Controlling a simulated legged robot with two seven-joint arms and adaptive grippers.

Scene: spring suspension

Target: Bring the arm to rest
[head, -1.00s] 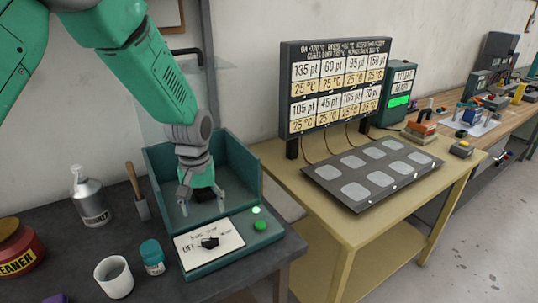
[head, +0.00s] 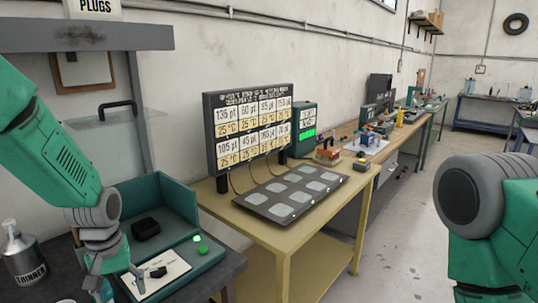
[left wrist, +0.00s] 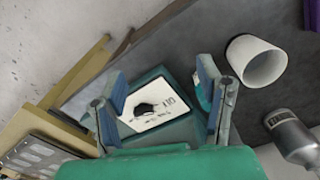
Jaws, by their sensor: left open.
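My left gripper (head: 122,288) is in front of the teal open-topped box (head: 178,200), over its control panel, near the lower left of the head view. Its fingers are apart and empty; the left wrist view shows both fingers (left wrist: 162,95) with the white dial panel (left wrist: 150,112) beyond them. A small black block (head: 145,228) lies inside the box. A green light (head: 196,238) glows on the box's front. My right arm shows at the right of the head view; its gripper is out of frame.
A yellow table (head: 285,245) with a dark plate of grey pads (head: 292,192) and a temperature board (head: 250,130) stands to the right. A thinner bottle (head: 22,255) is at the left. A white cup (left wrist: 256,62) shows in the left wrist view. Floor between table and right arm is clear.

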